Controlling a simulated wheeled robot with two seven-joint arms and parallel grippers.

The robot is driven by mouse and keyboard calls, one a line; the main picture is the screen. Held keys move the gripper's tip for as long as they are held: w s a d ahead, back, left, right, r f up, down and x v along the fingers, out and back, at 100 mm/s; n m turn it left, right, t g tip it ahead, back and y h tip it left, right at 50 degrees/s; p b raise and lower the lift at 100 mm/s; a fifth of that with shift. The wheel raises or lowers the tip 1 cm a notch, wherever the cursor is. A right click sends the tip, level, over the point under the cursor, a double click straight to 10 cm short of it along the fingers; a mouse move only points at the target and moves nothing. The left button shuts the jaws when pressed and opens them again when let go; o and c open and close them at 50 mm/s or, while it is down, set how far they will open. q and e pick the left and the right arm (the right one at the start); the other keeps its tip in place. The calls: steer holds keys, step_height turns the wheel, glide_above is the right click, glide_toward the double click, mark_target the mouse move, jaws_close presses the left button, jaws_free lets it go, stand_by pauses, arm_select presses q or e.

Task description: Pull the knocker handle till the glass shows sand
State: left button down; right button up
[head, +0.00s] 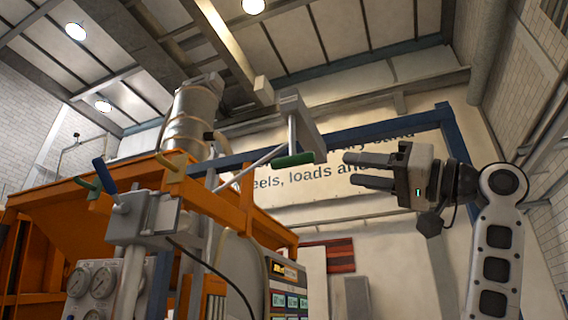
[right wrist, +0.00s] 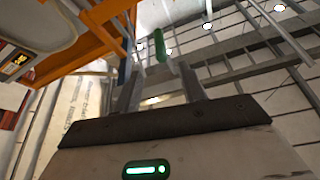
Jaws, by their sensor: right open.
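The green knocker handle (head: 293,160) sits at the end of a thin rod beside the orange hopper frame, in the middle of the head view. My right gripper (head: 350,170) is open and empty to the right of the handle, with its fingers pointing left towards it and a gap between. In the right wrist view the green handle (right wrist: 160,45) shows beyond the fingertips of the gripper (right wrist: 160,75), roughly in line with the space between them. I cannot make out a glass with sand. My left gripper is not in view.
The orange hopper (head: 40,210) fills the left, with a grey cylinder (head: 195,115) above. A blue lever (head: 104,175), gauges (head: 92,279) and a display panel (head: 287,290) are nearby. A blue frame (head: 450,140) stands behind my right gripper. Between gripper and handle looks clear.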

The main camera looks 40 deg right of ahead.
mark_target(302, 164)
steer(key=p+x, duration=0.4)
steer(key=x, duration=0.9)
steer(key=shift+w+a+r, duration=0.1)
steer(key=shift+w+a, duration=0.05)
steer(key=shift+w, duration=0.25)
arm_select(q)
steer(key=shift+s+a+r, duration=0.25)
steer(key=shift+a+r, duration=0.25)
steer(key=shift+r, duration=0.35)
arm_select(e)
jaws_close()
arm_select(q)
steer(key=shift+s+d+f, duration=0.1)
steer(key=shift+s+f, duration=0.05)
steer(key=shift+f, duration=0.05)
